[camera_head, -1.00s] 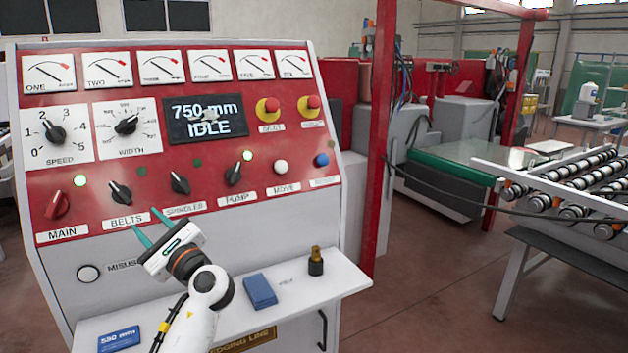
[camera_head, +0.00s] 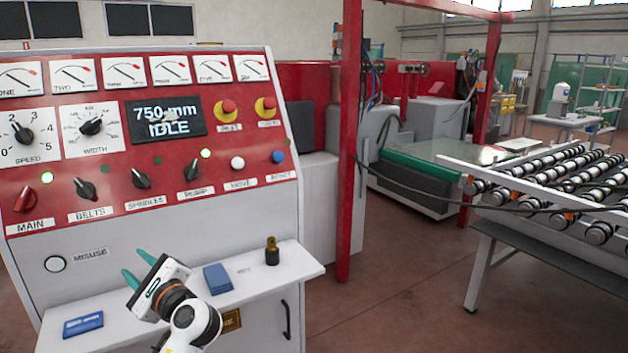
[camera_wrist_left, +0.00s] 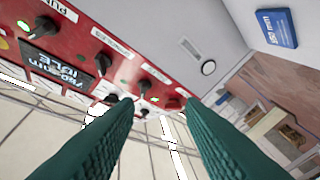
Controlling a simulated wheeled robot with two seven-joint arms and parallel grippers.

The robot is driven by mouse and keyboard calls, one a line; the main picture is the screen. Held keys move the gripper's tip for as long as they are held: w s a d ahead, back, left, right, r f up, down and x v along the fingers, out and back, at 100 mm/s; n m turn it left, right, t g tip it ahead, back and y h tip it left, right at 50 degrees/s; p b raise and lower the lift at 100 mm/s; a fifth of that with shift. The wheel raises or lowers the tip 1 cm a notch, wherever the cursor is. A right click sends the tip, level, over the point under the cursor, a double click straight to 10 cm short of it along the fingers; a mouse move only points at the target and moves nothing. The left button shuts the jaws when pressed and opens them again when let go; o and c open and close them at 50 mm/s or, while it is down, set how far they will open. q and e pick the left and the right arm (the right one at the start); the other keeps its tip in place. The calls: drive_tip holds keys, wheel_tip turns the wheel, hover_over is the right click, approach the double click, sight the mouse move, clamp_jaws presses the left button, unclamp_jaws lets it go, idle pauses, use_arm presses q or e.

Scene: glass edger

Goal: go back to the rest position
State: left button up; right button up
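My left gripper (camera_head: 140,268) is in front of the lower part of the control panel (camera_head: 205,165), above the shelf, and touches no knob. Its two green fingers also show in the left wrist view (camera_wrist_left: 158,110), spread apart with nothing between them. The panel carries the MAIN (camera_head: 25,199), BELTS (camera_head: 85,189), SPINDLES and PUMP knobs, and its display (camera_head: 166,118) reads 750 mm IDLE. Green lamps glow near MAIN and PUMP. My right gripper is in neither view.
A red post (camera_head: 348,150) and a roller conveyor (camera_head: 560,190) stand to the right.

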use_arm(q)
drive_tip(key=s+d+f+n+g+h, duration=0.15)
drive_tip(key=s+f+n+h, duration=0.25)
drive_tip(key=s+f, duration=0.45)
drive_tip(key=s+d+f+n+g+h, duration=0.1)
drive_tip(key=s+d+f+n+h, duration=0.4)
drive_tip(key=f, duration=0.7)
drive_tip(key=s+d+f+n+g+h, duration=0.2)
drive_tip(key=s+f, duration=0.1)
drive_tip(key=s, duration=0.5)
drive_tip(key=s+d+f+n+g+h, duration=0.2)
drive_tip(key=s+d+h, duration=0.1)
drive_tip(key=s, duration=0.4)
drive_tip(key=s+d+f+n+g+h, duration=0.1)
drive_tip(key=s+d+f+n+h, duration=0.15)
drive_tip(key=s, duration=0.55)
wheel_tip(320, 180, down, 25)
drive_tip(key=g, duration=0.2)
drive_tip(key=s+a+f, duration=0.3)
drive_tip(key=s+f, duration=1.4)
drive_tip(key=shift+g+y, duration=0.35)
drive_tip(key=shift+y, duration=0.1)
